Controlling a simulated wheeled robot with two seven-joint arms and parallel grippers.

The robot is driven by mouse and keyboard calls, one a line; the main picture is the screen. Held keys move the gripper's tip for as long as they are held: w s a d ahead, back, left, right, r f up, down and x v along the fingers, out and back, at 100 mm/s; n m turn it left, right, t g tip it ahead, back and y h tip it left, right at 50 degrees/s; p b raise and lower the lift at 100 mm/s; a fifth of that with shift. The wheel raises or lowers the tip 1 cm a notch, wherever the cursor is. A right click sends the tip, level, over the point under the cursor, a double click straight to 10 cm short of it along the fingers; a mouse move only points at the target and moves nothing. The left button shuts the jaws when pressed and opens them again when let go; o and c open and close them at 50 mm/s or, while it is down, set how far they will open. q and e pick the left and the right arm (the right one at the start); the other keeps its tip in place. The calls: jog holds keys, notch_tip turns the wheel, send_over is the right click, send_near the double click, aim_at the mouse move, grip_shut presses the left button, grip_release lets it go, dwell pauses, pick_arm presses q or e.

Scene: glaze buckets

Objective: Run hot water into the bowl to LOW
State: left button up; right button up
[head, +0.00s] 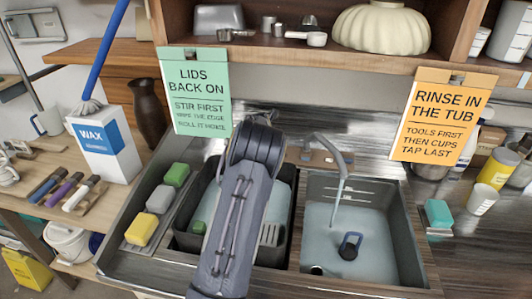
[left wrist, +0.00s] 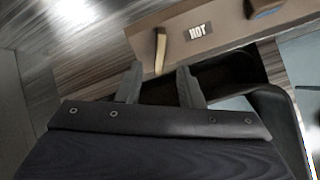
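The sink's right bowl (head: 408,235) holds bluish water (head: 375,262) and has pale marks on its back wall. A curved grey spout (head: 336,150) hangs over it, with what looks like a thin stream below. A brown tap base (head: 310,157) stands behind. My left arm reaches forward over the sink and hides its gripper in the head view. In the left wrist view my left gripper (left wrist: 160,72) is open. A brass-coloured lever (left wrist: 160,48), left of a HOT label (left wrist: 197,31), shows just beyond and between the fingertips; contact cannot be told. My right gripper is out of view.
A dark tub (head: 188,240) sits left of the bowl, partly behind my arm. A dark blue ringed object (head: 349,246) is in the water. Sponges (head: 159,199) lie on the left, a teal block (head: 438,213) on the right. Hanging signs (head: 199,92) and a shelf (head: 290,42) stand behind.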

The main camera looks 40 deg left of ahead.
pick_arm(q)
jog(key=shift+v, duration=1.4)
dwell(6.6)
